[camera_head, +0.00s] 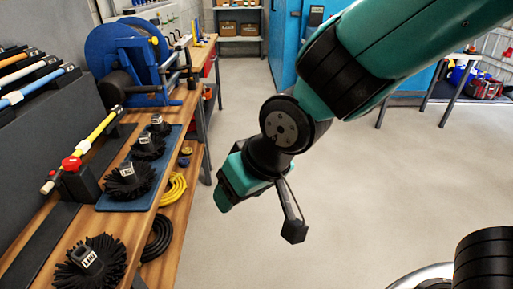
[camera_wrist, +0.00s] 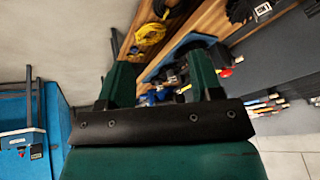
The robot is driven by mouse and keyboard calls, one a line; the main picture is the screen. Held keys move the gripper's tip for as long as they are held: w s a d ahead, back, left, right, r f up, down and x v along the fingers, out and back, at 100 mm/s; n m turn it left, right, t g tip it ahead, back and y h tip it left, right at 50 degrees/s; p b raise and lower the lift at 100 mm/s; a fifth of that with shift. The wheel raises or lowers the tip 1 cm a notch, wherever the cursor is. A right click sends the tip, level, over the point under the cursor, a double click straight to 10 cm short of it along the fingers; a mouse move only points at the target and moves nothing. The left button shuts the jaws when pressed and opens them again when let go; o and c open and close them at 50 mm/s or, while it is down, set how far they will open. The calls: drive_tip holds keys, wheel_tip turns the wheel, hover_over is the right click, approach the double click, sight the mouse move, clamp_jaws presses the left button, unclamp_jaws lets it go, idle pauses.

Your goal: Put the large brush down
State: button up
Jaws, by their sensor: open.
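A large black brush (camera_head: 88,262) with a pale label on its square hub lies on the wooden bench at the lower left of the head view, in front of the blue mat (camera_head: 107,205). Smaller black brushes (camera_head: 129,180) stand in a row on that mat. In the wrist view, a dark brush with a white label (camera_wrist: 240,10) shows at the top right, partly cut off. My gripper (camera_head: 224,198) is over the floor, right of the bench and apart from it. In the wrist view its two fingers (camera_wrist: 161,75) are spread with nothing held between them.
A yellow hose (camera_head: 172,188) and a black hose (camera_head: 158,238) lie below the bench top. A blue reel (camera_head: 125,55) and a red-knobbed tool with a yellow pole (camera_head: 98,137) occupy the bench. Blue cabinets (camera_head: 283,40) stand behind.

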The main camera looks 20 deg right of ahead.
drive_tip(key=s+d+r+n+g, duration=0.2)
drive_tip(key=s+d+r, duration=0.4)
drive_tip(key=s, duration=0.4)
drive_tip(key=shift+d+r+n+g, duration=0.25)
drive_tip(key=shift+d+n+g, duration=0.2)
drive_tip(key=shift+g, duration=0.45)
drive_tip(key=shift+s, duration=0.1)
